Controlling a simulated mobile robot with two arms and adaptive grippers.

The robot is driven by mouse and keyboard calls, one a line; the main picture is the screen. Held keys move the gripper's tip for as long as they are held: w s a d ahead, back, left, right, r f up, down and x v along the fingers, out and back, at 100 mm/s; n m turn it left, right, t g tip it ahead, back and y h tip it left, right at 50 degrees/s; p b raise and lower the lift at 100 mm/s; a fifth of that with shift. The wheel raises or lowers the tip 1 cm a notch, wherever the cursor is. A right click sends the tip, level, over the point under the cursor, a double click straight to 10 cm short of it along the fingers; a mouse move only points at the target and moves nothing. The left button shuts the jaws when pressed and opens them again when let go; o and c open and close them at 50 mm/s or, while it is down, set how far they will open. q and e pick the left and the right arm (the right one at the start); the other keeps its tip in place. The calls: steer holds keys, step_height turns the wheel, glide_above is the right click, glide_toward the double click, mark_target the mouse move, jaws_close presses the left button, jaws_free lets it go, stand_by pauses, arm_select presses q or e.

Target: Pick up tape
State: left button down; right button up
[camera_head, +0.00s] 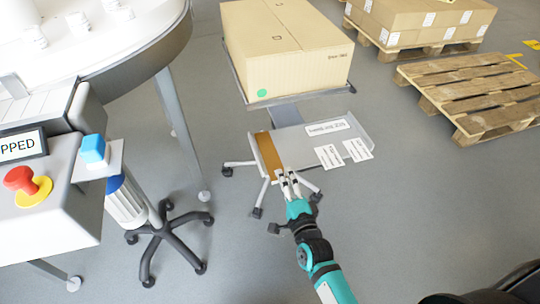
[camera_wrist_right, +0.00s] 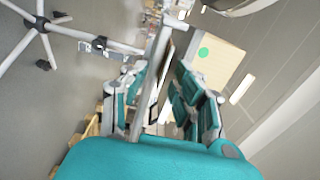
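A flat brown strip (camera_head: 268,155), possibly the tape, lies at the left end of the grey tilted shelf (camera_head: 300,138). No separate roll of tape can be made out. My right gripper (camera_head: 288,182) is at the shelf's front edge, just below and right of the brown strip. Its two fingers are apart. In the right wrist view the gripper (camera_wrist_right: 162,92) is open, with the shelf's edge seen between its fingers. I cannot tell whether they touch it. My left gripper is not in view.
A large cardboard box (camera_head: 290,50) sits on the stand above the shelf. White labels (camera_head: 328,157) lie on the shelf. A wheeled post (camera_head: 150,215) and a machine with a red button (camera_head: 20,180) stand left. Pallets (camera_head: 470,90) are at right.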

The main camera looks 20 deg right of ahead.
jaws_close()
steer(key=shift+r, duration=0.1)
stand_by(0.3)
